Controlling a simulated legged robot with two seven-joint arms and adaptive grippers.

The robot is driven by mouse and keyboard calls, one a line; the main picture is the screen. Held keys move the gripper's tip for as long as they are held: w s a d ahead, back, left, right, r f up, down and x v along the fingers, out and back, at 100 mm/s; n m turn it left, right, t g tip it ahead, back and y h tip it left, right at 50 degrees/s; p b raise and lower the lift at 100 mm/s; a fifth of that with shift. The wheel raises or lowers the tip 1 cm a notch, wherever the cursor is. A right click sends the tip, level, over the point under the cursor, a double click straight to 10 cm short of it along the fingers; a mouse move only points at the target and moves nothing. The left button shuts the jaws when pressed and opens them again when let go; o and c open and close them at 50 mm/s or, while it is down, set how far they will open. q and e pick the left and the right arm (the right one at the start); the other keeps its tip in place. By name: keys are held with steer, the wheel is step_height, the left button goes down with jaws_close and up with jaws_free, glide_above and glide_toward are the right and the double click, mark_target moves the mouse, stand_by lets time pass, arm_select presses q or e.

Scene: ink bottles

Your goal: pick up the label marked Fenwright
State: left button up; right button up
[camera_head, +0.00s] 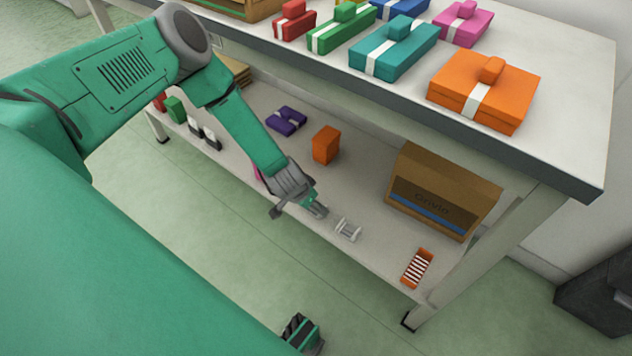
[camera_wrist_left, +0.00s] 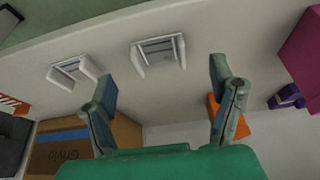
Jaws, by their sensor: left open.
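My left gripper (camera_head: 317,208) reaches down over the lower shelf, with its fingers apart and nothing between them in the left wrist view (camera_wrist_left: 162,85). Two small pale bracket-like pieces, possibly labels or label holders, lie ahead of the fingers in the wrist view. One pale piece (camera_wrist_left: 158,52) is nearly centred between the fingertips, and the other pale piece (camera_wrist_left: 75,70) is to its left. In the head view one pale piece (camera_head: 348,229) shows just right of the fingertips. No writing on either piece is readable, so I cannot tell which is marked Fenwright.
An orange block (camera_head: 326,145) and a purple item (camera_head: 286,120) are behind the gripper. The upper tabletop (camera_head: 575,100) overhangs the shelf and holds several coloured boxes.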

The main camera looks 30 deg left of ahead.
mark_target(314, 210)
arm_select(q)
steer(key=b+x, duration=0.2)
steer(key=x, duration=0.2)
steer(key=shift+w+d, duration=0.1)
steer(key=shift+w, duration=0.05)
steer(key=shift+w+f+b, duration=0.2)
steer(key=shift+b, duration=0.1)
steer(key=shift+r, duration=0.1)
steer(key=c, duration=0.8)
steer(key=shift+c, duration=0.2)
